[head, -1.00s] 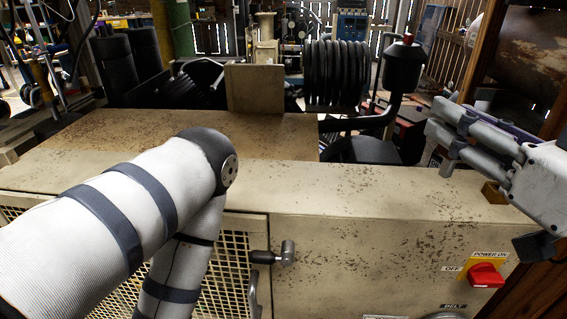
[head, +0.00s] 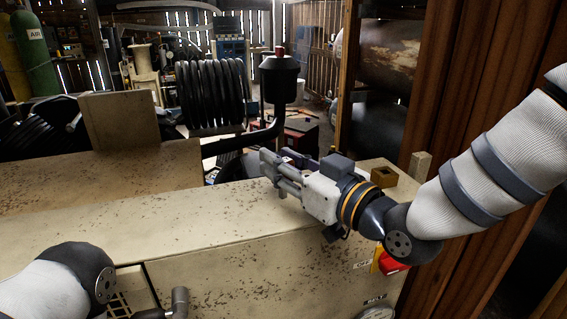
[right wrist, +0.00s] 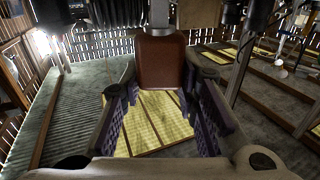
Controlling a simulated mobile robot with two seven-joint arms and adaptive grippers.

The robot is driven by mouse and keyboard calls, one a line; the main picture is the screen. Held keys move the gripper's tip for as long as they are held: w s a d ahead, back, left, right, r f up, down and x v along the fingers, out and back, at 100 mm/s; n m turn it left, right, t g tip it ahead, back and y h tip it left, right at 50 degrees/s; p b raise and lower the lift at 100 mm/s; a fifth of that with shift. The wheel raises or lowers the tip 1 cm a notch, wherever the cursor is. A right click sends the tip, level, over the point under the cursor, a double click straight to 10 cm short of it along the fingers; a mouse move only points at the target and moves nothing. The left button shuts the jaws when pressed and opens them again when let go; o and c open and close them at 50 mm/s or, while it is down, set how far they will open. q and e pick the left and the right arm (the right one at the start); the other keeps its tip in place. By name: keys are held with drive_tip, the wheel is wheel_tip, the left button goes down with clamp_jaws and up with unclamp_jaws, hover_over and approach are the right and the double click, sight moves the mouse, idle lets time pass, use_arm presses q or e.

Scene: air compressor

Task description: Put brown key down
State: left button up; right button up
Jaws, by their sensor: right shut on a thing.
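The brown key (right wrist: 162,60) shows in the right wrist view as a red-brown block with a grey shaft beyond it. It sits between the fingertips of my right gripper (right wrist: 164,80), which is shut on it. In the head view my right gripper (head: 272,168) points left over the back edge of the beige compressor housing (head: 150,215). The key cannot be made out in the head view.
A small brass block with a hole (head: 383,177) is on the housing top at right. A red power switch (head: 392,262) is on its front. Black coils (head: 211,93) and a dark canister (head: 279,80) stand behind. The housing top left of my gripper is clear.

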drive_tip(key=shift+r, duration=0.2)
drive_tip(key=shift+f, duration=0.15)
drive_tip(key=o, duration=1.1)
drive_tip(key=shift+o, duration=0.2)
use_arm(q)
drive_tip(key=shift+w+r+p, duration=0.45)
drive_tip(key=shift+r, duration=0.1)
use_arm(e)
drive_tip(key=v, duration=1.2)
drive_tip(key=shift+d, duration=0.1)
